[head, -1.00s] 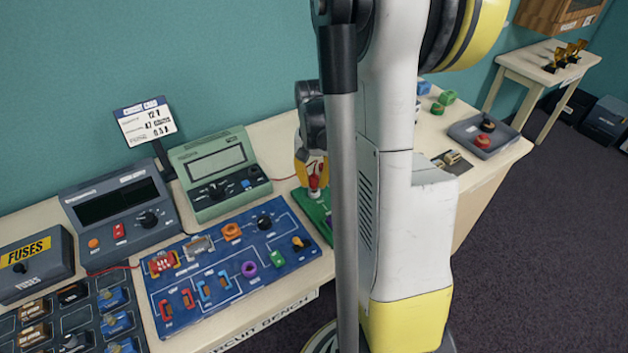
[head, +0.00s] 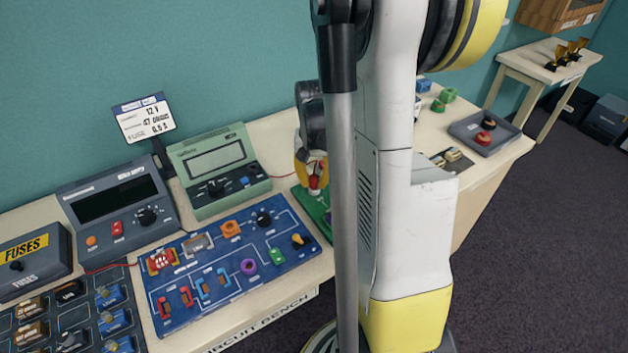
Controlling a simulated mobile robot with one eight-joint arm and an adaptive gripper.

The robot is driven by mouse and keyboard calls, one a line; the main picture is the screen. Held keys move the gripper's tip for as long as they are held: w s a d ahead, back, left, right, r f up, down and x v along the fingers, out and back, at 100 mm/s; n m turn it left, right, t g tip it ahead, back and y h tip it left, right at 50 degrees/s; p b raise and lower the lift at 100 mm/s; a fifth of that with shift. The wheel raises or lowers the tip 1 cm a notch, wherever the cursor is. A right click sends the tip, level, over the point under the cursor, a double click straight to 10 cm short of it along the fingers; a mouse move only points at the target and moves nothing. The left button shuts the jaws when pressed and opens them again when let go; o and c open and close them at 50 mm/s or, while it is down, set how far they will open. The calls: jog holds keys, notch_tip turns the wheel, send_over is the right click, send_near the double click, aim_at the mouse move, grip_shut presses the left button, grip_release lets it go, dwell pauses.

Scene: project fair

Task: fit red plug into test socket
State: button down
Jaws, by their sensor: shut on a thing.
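My gripper (head: 315,180) is at the back of the bench, just right of the green meter, partly hidden behind my own arm and a grey pole. Its yellow fingers are shut on the red plug (head: 314,182), of which only a small red part shows between them. The gripper points down over a green board (head: 318,216), mostly hidden behind my arm. I cannot tell whether the plug touches this board. The test socket cannot be made out; it may be hidden. A thin red lead (head: 284,176) runs from the green meter toward the gripper.
A blue circuit board (head: 222,312) with coloured parts lies left of the gripper. The green meter (head: 217,168), a grey power supply (head: 118,208) and a fuses box (head: 35,262) stand behind and left. A grey tray (head: 484,134) with red and black knobs sits at right.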

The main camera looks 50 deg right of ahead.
jog(key=shift+f, duration=0.3)
jog(key=c, duration=0.7)
grip_release()
jog(key=shift+c, duration=0.2)
jog(key=shift+r+p, duration=2.8)
jog(key=shift+r, duration=1.25)
jog(key=s+a+r+n+t+b, duration=0.1)
jog(key=a+r+n+t, duration=0.1)
jog(key=a, duration=0.6)
jog(key=s+a+r+n+t+b, duration=0.2)
jog(key=a+n, duration=0.3)
jog(key=a, duration=0.4)
jog(key=s+a+r+n+t+b, duration=0.1)
jog(key=s+a+r+n+t, duration=0.1)
jog(key=a, duration=0.6)
notch_tip(320, 180, up, 2)
jog(key=shift+s+a+r+n+t+b, duration=0.25)
jog(key=shift+n+t+b, duration=0.15)
jog(key=shift+n+t, duration=0.25)
